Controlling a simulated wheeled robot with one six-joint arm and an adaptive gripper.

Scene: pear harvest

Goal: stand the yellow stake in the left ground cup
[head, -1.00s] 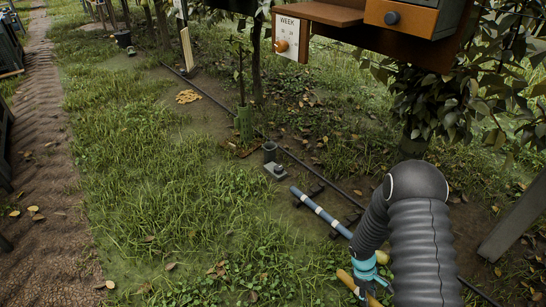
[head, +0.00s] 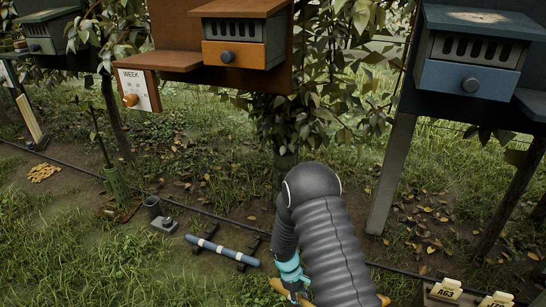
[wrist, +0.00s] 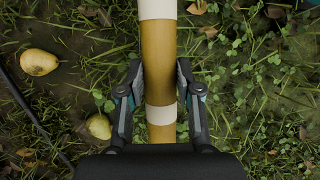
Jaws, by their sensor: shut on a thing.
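The yellow stake (wrist: 158,58), with white bands, runs up and down through the middle of the wrist view. My gripper (wrist: 159,75) is shut on it, one finger on each side. In the head view my gripper (head: 292,284) is at the bottom edge, with a short piece of the yellow stake (head: 282,290) showing. Most of the stake is hidden there by my arm or cut off. A dark grey ground cup (head: 152,207) stands upright and apart from my gripper, to its left and farther back. I see no second cup clearly.
A blue stake with white bands (head: 222,250) lies on dark supports between the cup and my gripper. A small grey block (head: 165,225) sits beside the cup. A dark hose crosses the ground behind. Two pears (wrist: 40,64) lie left of the stake in the wrist view.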

